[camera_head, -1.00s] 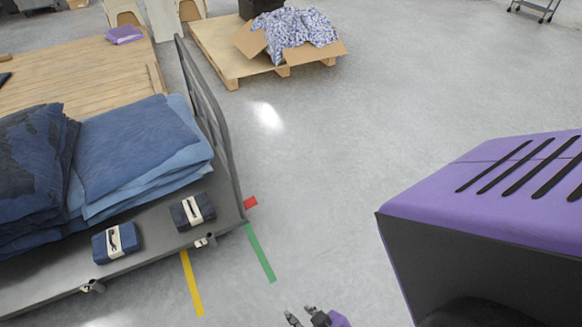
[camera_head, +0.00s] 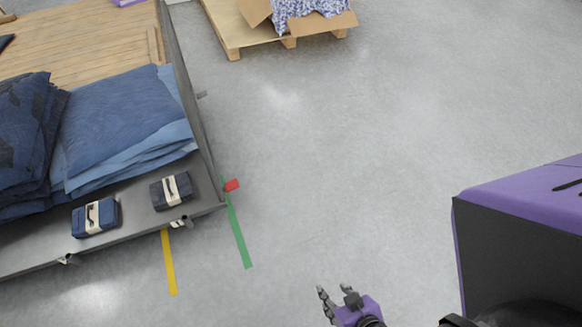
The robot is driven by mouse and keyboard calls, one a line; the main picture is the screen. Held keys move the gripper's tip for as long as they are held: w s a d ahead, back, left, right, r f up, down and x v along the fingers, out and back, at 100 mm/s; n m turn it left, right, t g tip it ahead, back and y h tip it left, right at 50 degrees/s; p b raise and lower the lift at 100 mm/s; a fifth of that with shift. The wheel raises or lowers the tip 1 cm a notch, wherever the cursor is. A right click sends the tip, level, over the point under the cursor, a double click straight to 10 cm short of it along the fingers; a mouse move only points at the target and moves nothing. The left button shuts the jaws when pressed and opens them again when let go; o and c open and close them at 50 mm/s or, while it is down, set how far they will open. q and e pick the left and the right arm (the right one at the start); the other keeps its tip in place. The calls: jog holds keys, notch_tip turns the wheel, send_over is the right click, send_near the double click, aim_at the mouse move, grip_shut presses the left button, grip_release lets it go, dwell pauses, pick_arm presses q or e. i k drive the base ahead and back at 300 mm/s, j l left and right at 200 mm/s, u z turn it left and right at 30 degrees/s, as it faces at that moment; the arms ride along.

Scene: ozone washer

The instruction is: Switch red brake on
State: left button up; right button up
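The red brake (camera_head: 232,185) is a small red tab low at the near right corner of the grey cart (camera_head: 215,207), close to the floor. My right gripper (camera_head: 336,290), purple with dark grey fingers, is at the bottom of the head view, to the right of and nearer than the brake. Its fingers are spread apart with nothing between them. A clear gap separates it from the brake. My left gripper is not in view.
The cart carries folded blue denim (camera_head: 115,125) and two strapped blue bundles, one being the right bundle (camera_head: 171,191). A yellow strip (camera_head: 168,265) and a green strip (camera_head: 239,235) lie on the floor. A wooden pallet (camera_head: 235,38) stands behind. The floor between is free.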

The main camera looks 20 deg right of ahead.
aim_at(233, 184)
jog(key=k+l, duration=0.2)
jog(key=k, duration=0.25)
jog(key=k+l, duration=0.25)
jog(key=k, duration=0.25)
jog(key=i+l, duration=0.25)
jog(key=i, duration=0.25)
jog(key=i+l, duration=0.25)
jog(key=i, duration=0.3)
jog(key=i+l, duration=0.3)
jog(key=i, duration=0.2)
jog(key=i+l, duration=0.25)
jog(key=i, duration=0.3)
jog(key=j+u, duration=0.05)
